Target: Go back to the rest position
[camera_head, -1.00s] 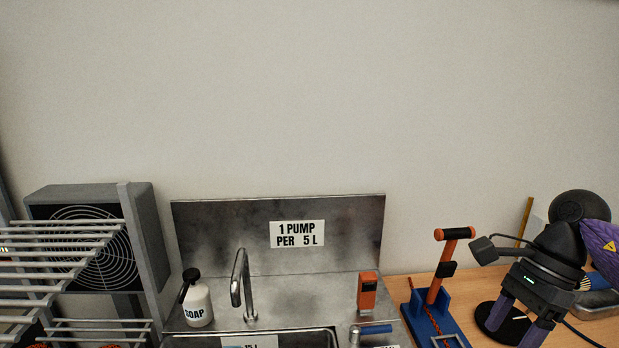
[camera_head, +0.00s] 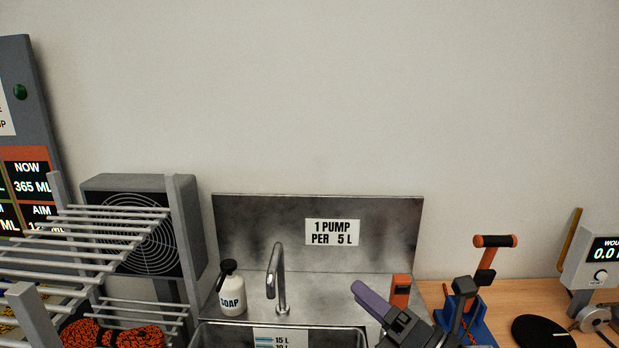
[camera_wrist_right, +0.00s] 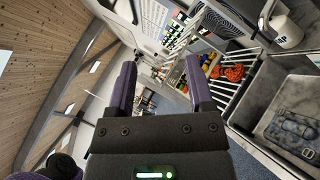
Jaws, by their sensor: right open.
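My right gripper shows at the bottom of the head view, in front of the right part of the sink, with one purple finger (camera_head: 372,301) clearly in sight. In the right wrist view its two purple fingers (camera_wrist_right: 158,88) stand apart with nothing between them, so it is open and empty. It appears raised in the air, touching nothing that I can see. My left gripper is not in either view.
The sink has a steel splashback (camera_head: 270,235), a faucet (camera_head: 275,275) and a soap bottle (camera_head: 231,290). A rack (camera_head: 110,245) with orange rope (camera_head: 115,335) stands left. A blue stand with an orange handle (camera_head: 495,241) and a display (camera_head: 597,255) are right.

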